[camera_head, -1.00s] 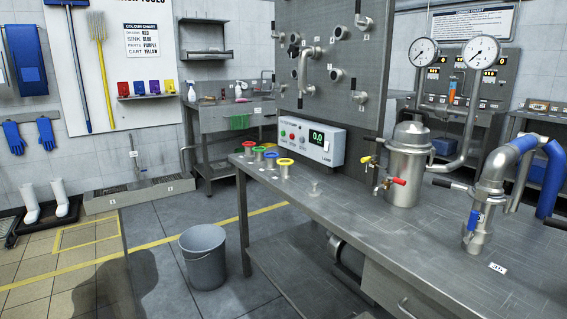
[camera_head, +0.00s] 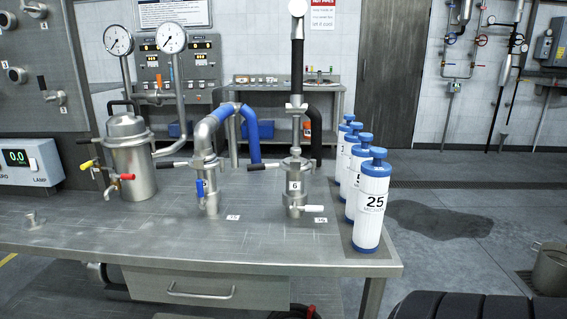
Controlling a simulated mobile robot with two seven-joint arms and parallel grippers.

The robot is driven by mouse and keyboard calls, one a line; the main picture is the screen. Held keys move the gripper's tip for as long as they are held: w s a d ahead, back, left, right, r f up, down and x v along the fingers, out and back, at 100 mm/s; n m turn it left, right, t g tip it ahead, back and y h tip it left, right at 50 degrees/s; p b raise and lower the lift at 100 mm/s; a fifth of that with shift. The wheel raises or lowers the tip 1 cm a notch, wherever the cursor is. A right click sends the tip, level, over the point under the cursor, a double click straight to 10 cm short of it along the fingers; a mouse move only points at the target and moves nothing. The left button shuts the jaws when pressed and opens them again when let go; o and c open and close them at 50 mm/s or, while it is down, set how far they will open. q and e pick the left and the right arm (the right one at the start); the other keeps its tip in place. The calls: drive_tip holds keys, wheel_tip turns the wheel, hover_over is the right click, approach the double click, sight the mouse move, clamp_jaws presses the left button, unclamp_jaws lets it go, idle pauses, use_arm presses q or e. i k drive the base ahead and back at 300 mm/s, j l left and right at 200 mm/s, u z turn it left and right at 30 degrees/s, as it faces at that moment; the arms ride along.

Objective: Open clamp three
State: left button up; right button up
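No fitting in view can be read for certain as clamp three. A grey panel (camera_head: 40,70) at the left edge carries several metal fittings with small number tags, too small to read surely. Which of these are clamps I cannot tell. Neither gripper is in view.
The steel bench (camera_head: 200,235) fills the lower left, its front middle clear. Blue-capped white cartridges (camera_head: 368,210) stand at its right end. Two gauges (camera_head: 171,38) rise behind the vessel. A metal pot (camera_head: 549,270) is at the right edge. Open floor (camera_head: 470,215) lies beyond.

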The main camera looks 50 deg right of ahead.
sight(295, 164)
drive_tip(key=z, duration=1.5)
